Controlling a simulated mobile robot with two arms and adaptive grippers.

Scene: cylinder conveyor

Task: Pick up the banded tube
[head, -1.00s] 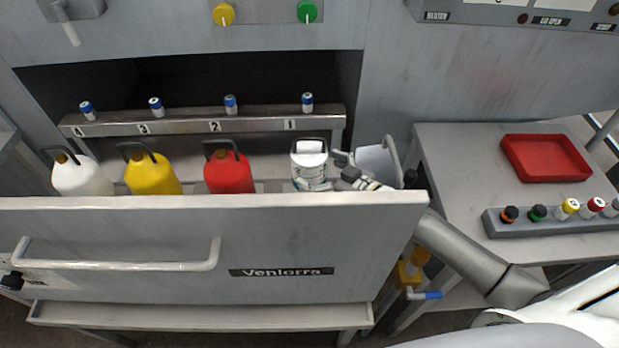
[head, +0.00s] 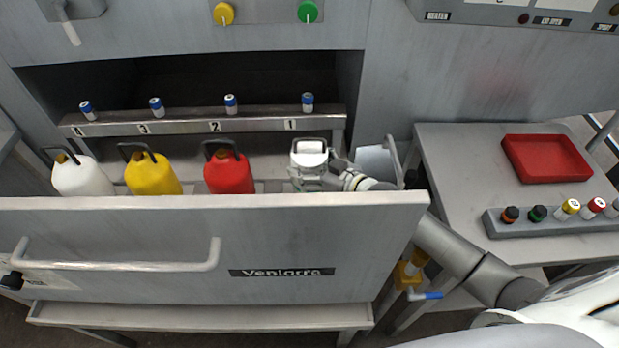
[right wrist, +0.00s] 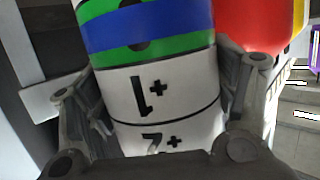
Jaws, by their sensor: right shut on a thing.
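The banded tube (right wrist: 155,95) fills the middle of the right wrist view. It is white with green and blue bands and black marks "+1" and "+2". In the head view its white top (head: 309,147) stands behind the raised drawer front, at the right end of the row of jugs; its lower part is hidden. My right gripper (head: 308,176) is shut on the tube, with a finger on either side of it in the right wrist view. My left gripper is not in view.
A red jug (head: 229,173), a yellow jug (head: 153,175) and a white jug (head: 83,176) stand to the left. The drawer front (head: 130,225) rises before them. Small blue-capped vials stand on a numbered shelf (head: 185,124). A red tray (head: 512,166) lies on the right table.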

